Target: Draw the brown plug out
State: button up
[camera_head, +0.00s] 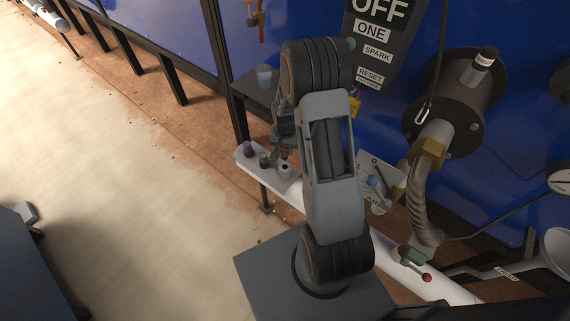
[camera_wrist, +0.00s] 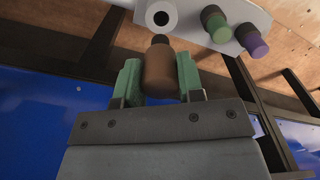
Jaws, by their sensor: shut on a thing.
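The brown plug (camera_wrist: 160,75) sits between the green fingers of my gripper (camera_wrist: 159,63) in the wrist view, and the gripper is shut on it. Its narrower dark end points at a white round socket (camera_wrist: 170,18) with an open black hole. The dark end appears apart from the hole, just short of the socket's edge. In the head view the socket (camera_head: 285,170) stands on a pale plate, and my arm hides most of the gripper.
A green plug (camera_wrist: 217,25) and a purple plug (camera_wrist: 252,40) stand beside the socket on the pale plate (camera_wrist: 190,10). A blue panel wall, a valve with a hose (camera_head: 421,200) and a dark switch box (camera_head: 377,50) lie to the right. Open floor lies left.

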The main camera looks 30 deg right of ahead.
jog(key=shift+s+a+r+p, duration=0.2)
jog(key=shift+s+r+p, duration=0.1)
jog(key=shift+s, duration=0.6)
jog(key=shift+s+a+r+p, duration=0.2)
jog(key=shift+s+r, duration=0.1)
jog(key=shift+s, duration=0.55)
jog(key=shift+s+a+r+p, duration=0.2)
jog(key=shift+s+r, duration=0.1)
jog(key=shift+s, duration=0.6)
